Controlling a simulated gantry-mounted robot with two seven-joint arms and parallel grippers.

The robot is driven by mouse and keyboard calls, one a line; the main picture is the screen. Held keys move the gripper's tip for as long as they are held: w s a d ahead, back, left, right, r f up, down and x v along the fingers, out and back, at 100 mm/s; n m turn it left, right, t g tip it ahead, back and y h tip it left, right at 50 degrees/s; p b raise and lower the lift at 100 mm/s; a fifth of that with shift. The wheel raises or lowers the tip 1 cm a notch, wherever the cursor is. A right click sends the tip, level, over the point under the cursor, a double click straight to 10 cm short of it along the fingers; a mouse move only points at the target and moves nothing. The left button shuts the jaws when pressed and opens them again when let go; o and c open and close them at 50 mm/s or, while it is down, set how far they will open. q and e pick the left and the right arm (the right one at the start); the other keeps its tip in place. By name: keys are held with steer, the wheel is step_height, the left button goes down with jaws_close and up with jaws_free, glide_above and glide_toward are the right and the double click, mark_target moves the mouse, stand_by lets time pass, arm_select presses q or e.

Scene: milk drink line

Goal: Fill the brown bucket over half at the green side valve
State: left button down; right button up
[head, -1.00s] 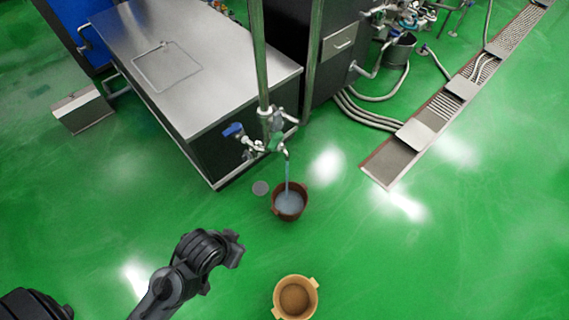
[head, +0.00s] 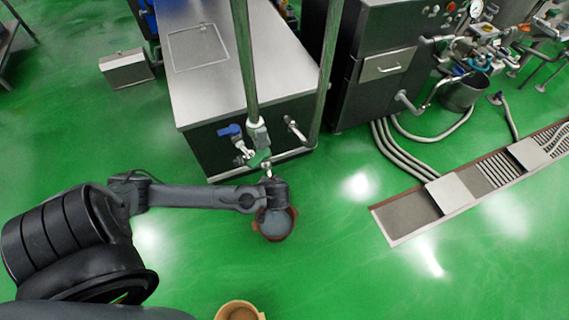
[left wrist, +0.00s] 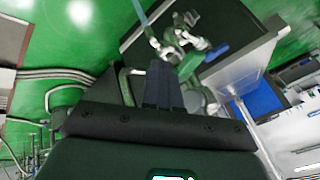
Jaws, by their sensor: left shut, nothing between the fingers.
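The brown bucket (head: 275,239) stands on the floor below the green side valve (head: 259,158), at the front of the steel cabinet. My left arm crosses in front of the bucket, so its inside is mostly hidden and its fill level cannot be read. The valve has a blue handle (head: 229,130). In the left wrist view, the green valve (left wrist: 186,40) and its blue handle (left wrist: 216,52) lie just beyond my left gripper (left wrist: 164,72), which is shut and empty. A thin pale blue stream (left wrist: 143,14) shows there. My right gripper is not in view.
A tan bucket (head: 239,311) stands on the floor at the bottom edge. Vertical posts (head: 244,60) rise beside the valve. Hoses (head: 395,150) and a floor drain (head: 408,215) lie to the right. The green floor between is clear.

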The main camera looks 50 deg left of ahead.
mark_target(259, 157)
arm_select(q)
steer(key=w+a+f+b, duration=0.1)
steer(key=w+a+f, duration=0.2)
steer(key=a+f, duration=0.3)
steer(key=a, duration=0.5)
steer(key=shift+w+a+f+t+y, duration=0.15)
steer(key=shift+w+a+t+y, duration=0.05)
steer(key=shift+t+y, duration=0.1)
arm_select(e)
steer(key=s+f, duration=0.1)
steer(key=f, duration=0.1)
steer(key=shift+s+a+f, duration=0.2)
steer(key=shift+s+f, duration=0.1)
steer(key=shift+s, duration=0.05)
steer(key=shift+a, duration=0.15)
